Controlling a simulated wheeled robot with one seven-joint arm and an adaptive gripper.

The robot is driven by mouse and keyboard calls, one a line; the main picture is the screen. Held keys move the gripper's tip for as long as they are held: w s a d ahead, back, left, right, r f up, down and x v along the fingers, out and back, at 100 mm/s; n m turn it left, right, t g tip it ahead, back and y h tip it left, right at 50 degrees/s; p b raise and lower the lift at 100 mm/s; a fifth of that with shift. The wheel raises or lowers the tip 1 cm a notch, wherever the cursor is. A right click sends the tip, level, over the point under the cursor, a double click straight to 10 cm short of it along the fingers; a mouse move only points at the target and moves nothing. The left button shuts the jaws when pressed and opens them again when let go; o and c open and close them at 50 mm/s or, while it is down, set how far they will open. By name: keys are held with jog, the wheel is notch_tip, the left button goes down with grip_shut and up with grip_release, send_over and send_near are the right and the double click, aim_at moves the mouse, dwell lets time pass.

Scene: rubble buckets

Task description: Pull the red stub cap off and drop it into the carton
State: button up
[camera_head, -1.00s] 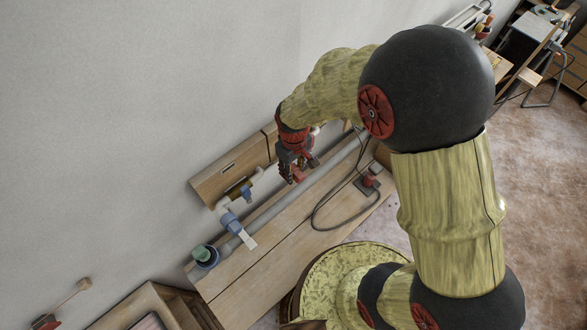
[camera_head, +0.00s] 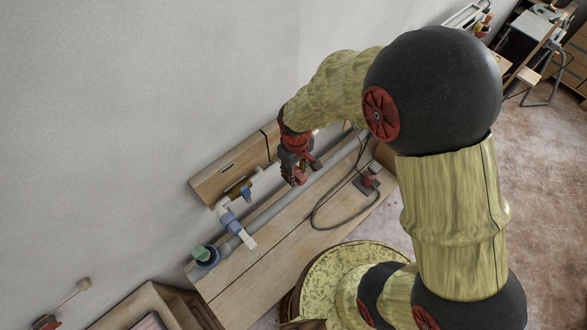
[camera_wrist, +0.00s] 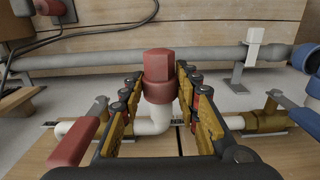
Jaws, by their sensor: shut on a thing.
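The red stub cap (camera_wrist: 158,75) stands upright in the wrist view, over the upturned end of a white elbow pipe (camera_wrist: 153,121). My gripper (camera_wrist: 159,84) is shut on the cap, with one finger on each side of it. In the head view my gripper (camera_head: 298,176) is low over the wooden bench by the wall, and its fingers largely hide the cap there. I cannot make out the carton for certain in either view.
A red lever handle (camera_wrist: 76,141) is close left of my gripper. A brass valve (camera_wrist: 264,120) is on the right. A long grey pipe (camera_head: 272,208) runs along the bench. A black cable (camera_head: 325,212) loops on the bench top near a red plug (camera_head: 367,184).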

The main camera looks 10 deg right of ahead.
jog(key=shift+s+d, duration=0.25)
jog(key=shift+s, duration=0.05)
jog(key=shift+c, duration=0.2)
jog(key=shift+s+d, duration=0.1)
jog(key=shift+s, duration=0.05)
jog(key=shift+s+d, duration=0.15)
jog(key=shift+s, duration=0.15)
jog(key=shift+d, duration=0.1)
jog(key=shift+s+d+p, duration=0.15)
jog(key=shift+s+d, duration=0.15)
jog(key=shift+s, duration=0.2)
jog(key=shift+s+d+p, duration=0.15)
jog(key=shift+s+d, duration=0.15)
jog(key=shift+s, duration=0.2)
